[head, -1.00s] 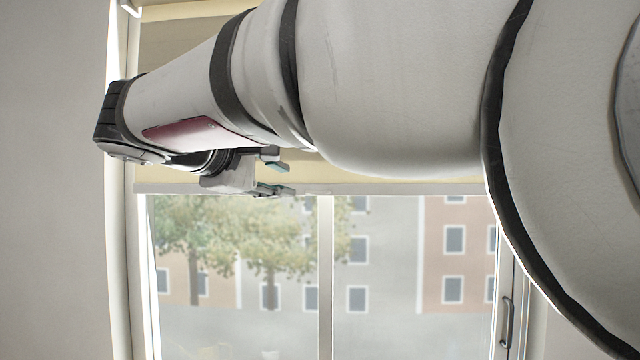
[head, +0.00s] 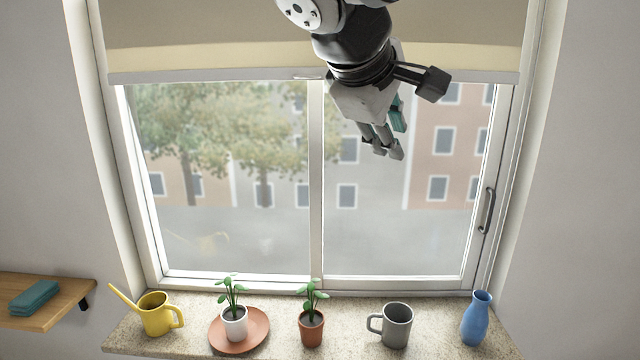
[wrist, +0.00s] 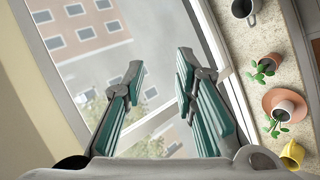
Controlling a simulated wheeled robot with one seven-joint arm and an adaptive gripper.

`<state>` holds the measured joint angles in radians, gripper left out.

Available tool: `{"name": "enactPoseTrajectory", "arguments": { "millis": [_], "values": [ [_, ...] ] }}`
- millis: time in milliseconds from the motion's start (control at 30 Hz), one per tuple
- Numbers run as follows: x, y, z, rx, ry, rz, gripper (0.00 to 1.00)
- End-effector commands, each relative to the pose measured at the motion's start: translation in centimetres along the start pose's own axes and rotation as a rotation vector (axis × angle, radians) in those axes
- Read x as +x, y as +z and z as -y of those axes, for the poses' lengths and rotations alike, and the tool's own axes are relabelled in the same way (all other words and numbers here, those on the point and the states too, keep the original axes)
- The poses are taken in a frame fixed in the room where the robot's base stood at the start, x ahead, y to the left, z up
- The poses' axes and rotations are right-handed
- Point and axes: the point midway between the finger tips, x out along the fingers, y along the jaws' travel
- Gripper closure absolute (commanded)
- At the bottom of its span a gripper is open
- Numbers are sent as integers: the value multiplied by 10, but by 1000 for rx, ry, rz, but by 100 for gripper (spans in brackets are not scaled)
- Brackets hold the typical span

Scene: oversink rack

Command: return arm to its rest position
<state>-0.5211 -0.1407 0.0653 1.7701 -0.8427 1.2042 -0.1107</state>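My gripper (head: 384,146) hangs in the upper middle of the head view, in front of the window and pointing down. In the wrist view my gripper (wrist: 160,75) has its two teal-padded fingers apart, with nothing between them. It is well above the sill and touches nothing that I can see. My arm comes in from the top edge of the head view, and most of it is out of the picture.
On the stone sill (head: 270,345) stand a yellow watering can (head: 157,315), a white-potted plant (head: 234,322) on a terracotta saucer (head: 261,330), a terracotta-potted plant (head: 311,328), a grey mug (head: 397,325) and a blue vase (head: 477,318). A wooden shelf (head: 68,300) at left holds a folded teal cloth (head: 34,298).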

Motion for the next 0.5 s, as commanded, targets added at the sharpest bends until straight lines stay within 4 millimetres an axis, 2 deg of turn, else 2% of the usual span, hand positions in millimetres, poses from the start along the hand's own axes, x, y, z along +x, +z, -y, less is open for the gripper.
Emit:
{"name": "enactPoseTrajectory", "arguments": {
  "millis": [33,200,333,400,500],
  "values": [
    [9,34,10,71,-57,17,74],
    [26,120,68,343,-257,50,74],
    [29,167,120,580,-383,61,74],
    [29,184,145,700,-434,62,74],
    [30,199,173,840,-487,59,74]
  ]
}}
